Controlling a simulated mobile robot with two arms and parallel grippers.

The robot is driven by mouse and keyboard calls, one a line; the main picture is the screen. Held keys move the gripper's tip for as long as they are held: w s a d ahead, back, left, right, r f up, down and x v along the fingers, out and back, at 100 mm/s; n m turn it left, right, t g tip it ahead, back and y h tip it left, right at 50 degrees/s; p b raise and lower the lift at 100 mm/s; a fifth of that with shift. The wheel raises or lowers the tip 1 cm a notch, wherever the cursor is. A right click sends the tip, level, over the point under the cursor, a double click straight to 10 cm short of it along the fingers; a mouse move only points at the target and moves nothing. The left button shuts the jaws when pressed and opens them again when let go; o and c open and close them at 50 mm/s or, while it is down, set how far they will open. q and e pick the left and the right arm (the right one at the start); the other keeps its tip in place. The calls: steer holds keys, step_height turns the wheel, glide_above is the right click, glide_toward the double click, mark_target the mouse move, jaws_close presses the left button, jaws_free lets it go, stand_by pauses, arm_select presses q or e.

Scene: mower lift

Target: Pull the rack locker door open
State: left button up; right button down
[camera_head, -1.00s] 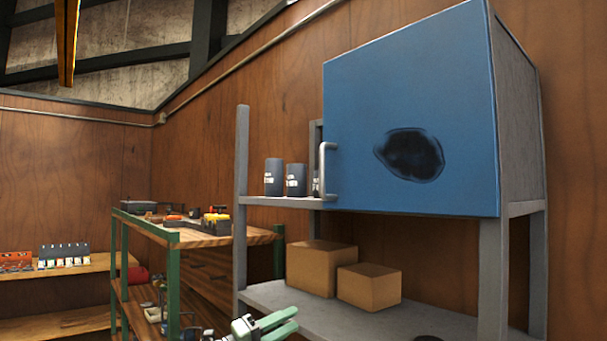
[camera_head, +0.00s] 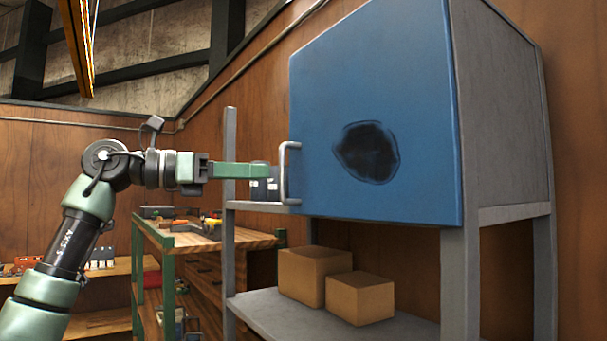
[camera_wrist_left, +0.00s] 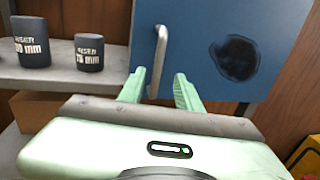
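The blue locker door (camera_head: 400,120) stands on the upper level of the grey rack and looks shut, with a dark smudge on its face. Its grey bar handle (camera_head: 284,172) runs upright along the door's left edge. My left gripper (camera_head: 268,171) is level with the handle, its fingertips close to it from the left. In the left wrist view, the gripper (camera_wrist_left: 160,88) is open, with its two green fingers spread. The handle (camera_wrist_left: 158,60) lies ahead between them, its lower end near the left finger. I cannot tell whether they touch. My right gripper is in neither current view.
Two cardboard boxes (camera_head: 360,298) sit on the lower shelf (camera_head: 290,312). A green-framed workbench (camera_head: 205,240) with tools stands behind, to the left.

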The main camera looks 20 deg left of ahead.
mark_target(282, 194)
arm_select(q)
steer(key=p+x, duration=0.2)
steer(key=x, duration=0.4)
steer(key=shift+w+r, duration=0.1)
steer(key=shift+w, duration=0.05)
steer(key=shift+w+d, duration=0.1)
steer(key=shift+w, duration=0.15)
steer(key=shift+s+a, duration=0.15)
steer(key=shift+a, duration=0.05)
jaws_close()
arm_select(e)
steer(key=shift+s+r, duration=0.25)
steer(key=shift+r, duration=0.4)
steer(key=shift+s+r, duration=0.2)
steer(key=shift+r, duration=0.4)
steer(key=shift+a, duration=0.3)
